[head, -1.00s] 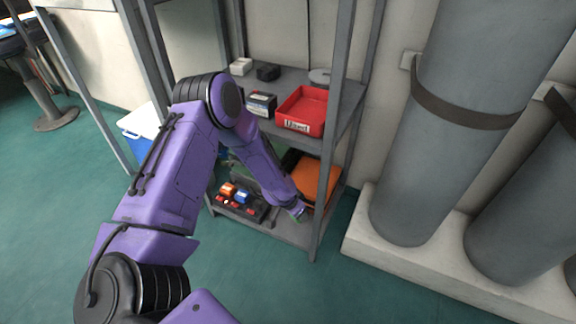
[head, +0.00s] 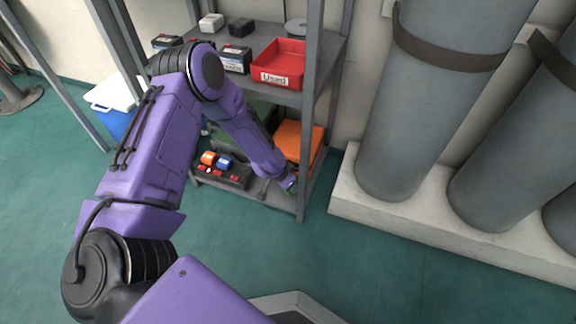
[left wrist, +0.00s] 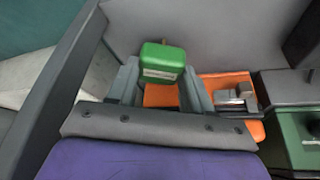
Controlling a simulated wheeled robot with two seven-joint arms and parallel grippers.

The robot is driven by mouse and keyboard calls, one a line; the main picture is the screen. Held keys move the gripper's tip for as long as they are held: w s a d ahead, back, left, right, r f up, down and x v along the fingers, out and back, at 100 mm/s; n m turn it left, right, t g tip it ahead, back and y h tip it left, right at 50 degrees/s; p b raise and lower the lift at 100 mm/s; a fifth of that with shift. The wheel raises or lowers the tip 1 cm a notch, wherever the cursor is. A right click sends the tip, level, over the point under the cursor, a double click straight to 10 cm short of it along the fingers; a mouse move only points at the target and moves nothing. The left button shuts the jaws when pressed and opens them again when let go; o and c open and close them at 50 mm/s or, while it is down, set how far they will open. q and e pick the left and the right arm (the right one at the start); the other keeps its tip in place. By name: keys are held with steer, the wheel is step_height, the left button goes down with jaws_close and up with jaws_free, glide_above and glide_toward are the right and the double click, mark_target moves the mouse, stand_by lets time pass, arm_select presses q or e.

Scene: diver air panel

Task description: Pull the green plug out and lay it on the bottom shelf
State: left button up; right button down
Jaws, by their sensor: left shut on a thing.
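The green plug (left wrist: 163,61) is held between the fingertips of my left gripper (left wrist: 160,82) in the left wrist view. My left gripper is over the right front part of the bottom shelf (head: 272,194), near the front post. The plug is clear of the socket block (head: 230,181), which stands to the left with an orange plug (head: 208,158) and a blue plug (head: 225,161) on it. I cannot tell whether the green plug touches the shelf. My right gripper is out of view.
An orange case (head: 300,140) lies behind my gripper on the bottom shelf. The front right post (head: 309,120) is close on the right. A red bin (head: 279,62) and black boxes stand on the shelf above. Large grey cylinders (head: 430,100) stand to the right.

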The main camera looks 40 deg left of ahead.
arm_select(q)
steer(key=shift+f, duration=0.2)
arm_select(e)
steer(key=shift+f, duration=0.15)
arm_select(q)
steer(key=o, duration=1.3)
steer(key=shift+o, duration=0.2)
steer(key=p+v, duration=0.2)
steer(key=v, duration=0.1)
steer(key=shift+r, duration=0.3)
steer(key=p+v, duration=0.4)
steer(key=v, duration=0.3)
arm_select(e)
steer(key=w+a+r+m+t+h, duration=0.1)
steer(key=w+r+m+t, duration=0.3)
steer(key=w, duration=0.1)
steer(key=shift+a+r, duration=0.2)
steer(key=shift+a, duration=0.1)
arm_select(q)
steer(key=shift+s+d+f, duration=0.1)
steer(key=shift+s, duration=0.1)
